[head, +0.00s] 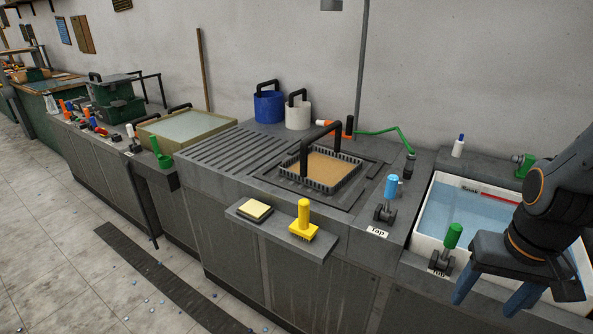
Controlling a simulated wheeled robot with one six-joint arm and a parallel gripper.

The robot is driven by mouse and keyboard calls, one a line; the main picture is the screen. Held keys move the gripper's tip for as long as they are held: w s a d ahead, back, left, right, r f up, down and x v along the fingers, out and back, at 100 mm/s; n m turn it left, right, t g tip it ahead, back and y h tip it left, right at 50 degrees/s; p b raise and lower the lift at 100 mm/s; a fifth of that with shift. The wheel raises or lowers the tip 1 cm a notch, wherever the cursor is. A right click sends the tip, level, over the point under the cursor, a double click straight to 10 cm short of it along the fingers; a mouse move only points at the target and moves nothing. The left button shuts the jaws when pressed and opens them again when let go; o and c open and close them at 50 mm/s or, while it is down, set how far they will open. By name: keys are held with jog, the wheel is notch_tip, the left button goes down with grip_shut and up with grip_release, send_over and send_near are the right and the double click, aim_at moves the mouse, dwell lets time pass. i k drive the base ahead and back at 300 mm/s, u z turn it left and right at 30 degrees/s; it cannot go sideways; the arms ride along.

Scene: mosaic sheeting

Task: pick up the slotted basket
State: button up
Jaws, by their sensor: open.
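The slotted basket (306,185) is dark and rectangular, with slotted sides and a tall black arched handle (336,125). It sits in a recess of the grey counter in the middle of the head view. A flat tan surface fills its inside. My gripper (488,303) is at the lower right, with two blue fingers apart and pointing down. It is empty and well to the right of the basket, over the near side of the white water tub. The basket's lower part is hidden in the recess.
The white tub (424,222) holds blue water. A blue-handled tap lever (391,188) and a green-handled one (453,236) stand between basket and gripper. A green hose (378,131) lies behind. A yellow brush (303,222) and sponge (255,208) are on the front shelf. The ribbed drainboard is clear.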

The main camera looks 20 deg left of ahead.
aim_at(321, 169)
jog(key=u, duration=0.9)
jog(key=k, duration=1.3)
jog(key=u, duration=0.6)
jog(key=i, duration=0.75)
jog(key=u, duration=0.5)
jog(key=i, duration=0.65)
jog(key=z, duration=0.7)
jog(key=i, duration=0.7)
jog(key=z, duration=0.6)
jog(key=i, duration=0.55)
